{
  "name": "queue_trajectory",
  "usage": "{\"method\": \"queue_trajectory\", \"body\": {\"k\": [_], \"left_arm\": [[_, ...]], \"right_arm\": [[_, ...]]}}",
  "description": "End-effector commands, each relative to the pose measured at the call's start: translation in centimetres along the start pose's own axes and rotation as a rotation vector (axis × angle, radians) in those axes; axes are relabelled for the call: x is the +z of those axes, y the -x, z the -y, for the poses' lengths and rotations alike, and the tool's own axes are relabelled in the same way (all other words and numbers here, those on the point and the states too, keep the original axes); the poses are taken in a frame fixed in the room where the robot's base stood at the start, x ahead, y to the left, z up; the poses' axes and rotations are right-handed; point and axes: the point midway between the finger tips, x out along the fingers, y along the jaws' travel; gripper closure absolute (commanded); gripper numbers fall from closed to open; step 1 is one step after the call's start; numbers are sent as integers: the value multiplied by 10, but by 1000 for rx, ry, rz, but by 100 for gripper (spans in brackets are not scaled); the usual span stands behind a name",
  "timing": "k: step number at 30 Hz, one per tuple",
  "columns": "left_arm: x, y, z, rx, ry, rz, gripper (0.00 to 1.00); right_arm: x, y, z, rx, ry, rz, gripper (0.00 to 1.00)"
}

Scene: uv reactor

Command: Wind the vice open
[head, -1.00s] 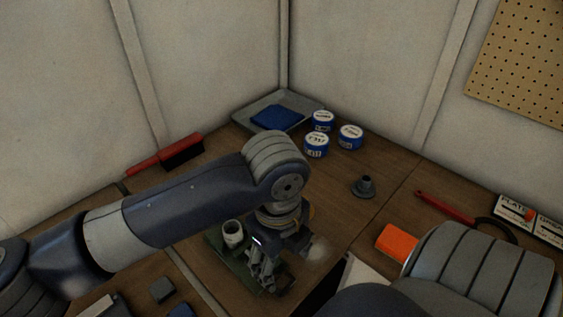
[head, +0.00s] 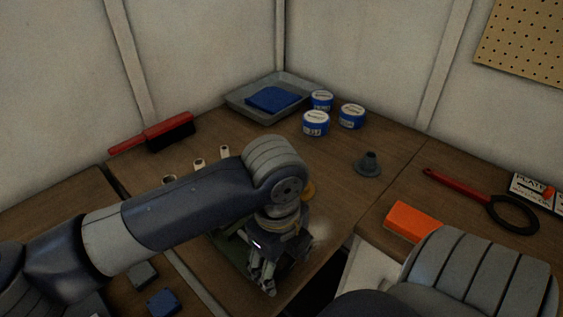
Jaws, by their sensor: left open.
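The vice is mostly hidden; a green metal piece (head: 232,254) that may be its body or base shows below and left of my left wrist. I cannot make out its handle, its screw or how far its jaws stand apart. My left gripper (head: 265,282) points down in front of the green piece, with its fingers open. I see nothing clearly between the fingers, and I cannot tell whether they touch anything. My right gripper is out of the picture; only part of my right arm shows at the lower right.
A grey tray (head: 236,103) with a blue cloth (head: 272,99), blue-and-white tins (head: 316,123) and a dark flanged part (head: 368,165) stand behind. A red brush (head: 150,134) lies left. An orange block (head: 411,222) and a red-handled ring tool (head: 452,184) lie right.

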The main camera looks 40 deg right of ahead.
Motion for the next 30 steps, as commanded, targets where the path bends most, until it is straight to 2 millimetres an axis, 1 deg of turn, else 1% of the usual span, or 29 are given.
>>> {"method": "queue_trajectory", "body": {"k": [7, 8, 9, 11, 12, 13, 14, 19, 22, 30], "left_arm": [[0, 0, 0, 0, 0, 0, 37], [0, 0, 0, 0, 0, 0, 42], [0, 0, 0, 0, 0, 0, 51], [0, 0, 0, 0, 0, 0, 64], [0, 0, 0, 0, 0, 0, 73], [0, 0, 0, 0, 0, 0, 80], [0, 0, 0, 0, 0, 0, 82], [0, -1, 0, -6, 0, 0, 82], [0, -2, -1, -41, 0, -1, 82], [0, -5, -6, -244, 0, -2, 82]], "right_arm": [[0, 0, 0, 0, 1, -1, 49], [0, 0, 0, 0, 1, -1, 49], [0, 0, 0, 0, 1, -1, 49], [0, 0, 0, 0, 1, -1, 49], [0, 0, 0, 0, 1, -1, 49], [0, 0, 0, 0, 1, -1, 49], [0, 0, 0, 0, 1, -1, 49], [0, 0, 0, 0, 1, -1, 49], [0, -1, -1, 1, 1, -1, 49], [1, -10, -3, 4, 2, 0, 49]]}}
